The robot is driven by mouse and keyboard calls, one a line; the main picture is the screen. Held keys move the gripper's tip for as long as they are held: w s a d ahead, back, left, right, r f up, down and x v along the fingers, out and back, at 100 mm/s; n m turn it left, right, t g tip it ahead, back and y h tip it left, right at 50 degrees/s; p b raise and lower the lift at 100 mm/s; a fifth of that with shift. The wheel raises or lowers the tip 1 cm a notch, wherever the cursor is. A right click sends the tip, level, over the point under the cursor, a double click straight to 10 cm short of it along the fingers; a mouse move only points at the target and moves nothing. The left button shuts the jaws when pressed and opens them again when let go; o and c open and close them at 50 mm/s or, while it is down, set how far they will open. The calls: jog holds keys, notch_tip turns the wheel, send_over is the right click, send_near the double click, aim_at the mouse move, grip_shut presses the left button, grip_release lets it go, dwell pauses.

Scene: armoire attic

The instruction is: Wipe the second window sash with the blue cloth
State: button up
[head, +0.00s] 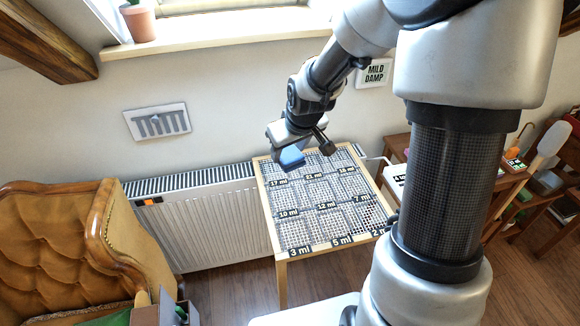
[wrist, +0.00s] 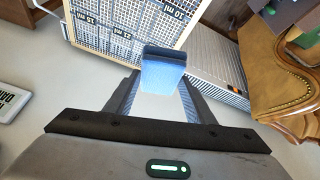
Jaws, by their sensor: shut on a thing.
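My gripper (head: 297,145) hangs over the back of the small grid-topped table in the head view. It is shut on the blue cloth (head: 292,157), a folded block. In the wrist view the blue cloth (wrist: 163,72) sits between the two fingers of my gripper (wrist: 160,84). The window shows only as a bright strip with a pale sill (head: 215,42) at the top of the head view. The window sashes are largely cut off by the frame, so I cannot tell which is the second.
The table (head: 283,252) carries mesh panels with ml labels. A radiator (head: 215,225) stands against the wall, with a tufted armchair (head: 65,250) at the left. A plant pot (head: 140,24) is on the sill.

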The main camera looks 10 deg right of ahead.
jog(key=w+d+r+n+t+h+b, duration=0.1)
jog(key=w+r+n+t+h+b, duration=0.1)
jog(key=w+r+n, duration=0.8)
jog(key=w+d+r+n+t+h+b, duration=0.1)
jog(key=w+d+r+n+t+h, duration=0.3)
jog(key=r+n, duration=0.6)
jog(key=w+a+r+n+t+y+p, duration=0.1)
jog(key=r+n+t+y, duration=0.3)
jog(key=r, duration=1.1)
jog(key=w+a+r+n+t+y+p, duration=0.2)
jog(key=r+n+y, duration=0.5)
jog(key=r, duration=0.9)
jog(key=w+a+t+y, duration=0.1)
jog(key=a+t+y, duration=0.1)
jog(key=y, duration=0.1)
jog(key=shift+w+a+r, duration=0.2)
jog(key=shift+w+r, duration=0.1)
jog(key=shift+w, duration=0.1)
jog(key=shift+w+r+p, duration=0.6)
jog(key=shift+r+p, duration=0.05)
jog(key=shift+p, duration=0.05)
